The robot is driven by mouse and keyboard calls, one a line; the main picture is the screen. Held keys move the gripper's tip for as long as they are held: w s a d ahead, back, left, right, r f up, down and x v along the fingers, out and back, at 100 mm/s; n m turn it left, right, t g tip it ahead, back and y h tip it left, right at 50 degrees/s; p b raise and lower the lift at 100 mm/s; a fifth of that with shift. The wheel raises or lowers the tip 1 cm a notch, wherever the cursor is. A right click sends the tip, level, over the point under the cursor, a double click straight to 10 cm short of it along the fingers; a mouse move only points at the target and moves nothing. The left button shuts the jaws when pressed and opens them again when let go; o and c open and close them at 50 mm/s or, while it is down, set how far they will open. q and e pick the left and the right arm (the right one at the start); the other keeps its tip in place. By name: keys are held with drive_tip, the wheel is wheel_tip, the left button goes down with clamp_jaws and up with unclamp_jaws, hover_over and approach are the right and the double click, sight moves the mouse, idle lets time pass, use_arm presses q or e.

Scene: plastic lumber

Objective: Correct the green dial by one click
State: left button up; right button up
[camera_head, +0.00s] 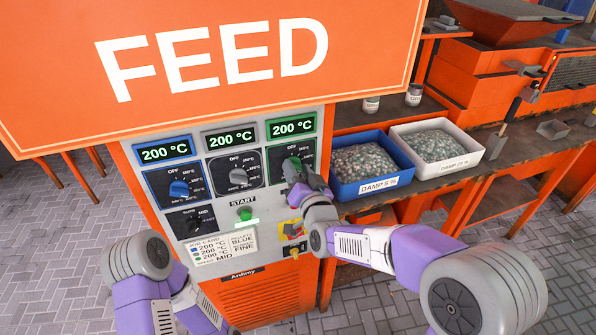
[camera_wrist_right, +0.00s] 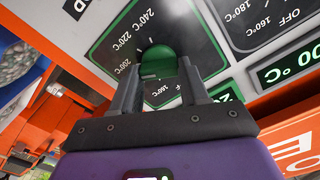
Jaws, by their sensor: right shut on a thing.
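The green dial (camera_head: 293,165) is on the right of the orange machine's grey panel, under a green-framed display (camera_head: 291,126) reading 200 °C. My right gripper (camera_head: 298,178) is at this dial and covers much of it. In the right wrist view the round green knob (camera_wrist_right: 157,60) sits between the two dark fingers of my right gripper (camera_wrist_right: 160,80), with scale marks such as 220 °C and 240 °C around it. The gripper is shut on the knob. My left arm shows at the lower left, but its gripper is out of view.
The blue dial (camera_head: 179,188) and grey dial (camera_head: 239,177) are to the left, both displays reading 200 °C. A green start button (camera_head: 245,213) and a job card (camera_head: 222,246) are below. A blue bin (camera_head: 343,187) and white bin (camera_head: 478,152) of pellets stand right.

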drive_tip(key=shift+c, duration=0.6)
drive_tip(key=shift+a+n+b, duration=0.15)
drive_tip(key=shift+n+b, duration=0.8)
drive_tip(key=shift+n, duration=2.95)
drive_tip(key=o, duration=1.1)
drive_tip(key=shift+c, duration=0.2)
drive_tip(key=shift+s, duration=0.2)
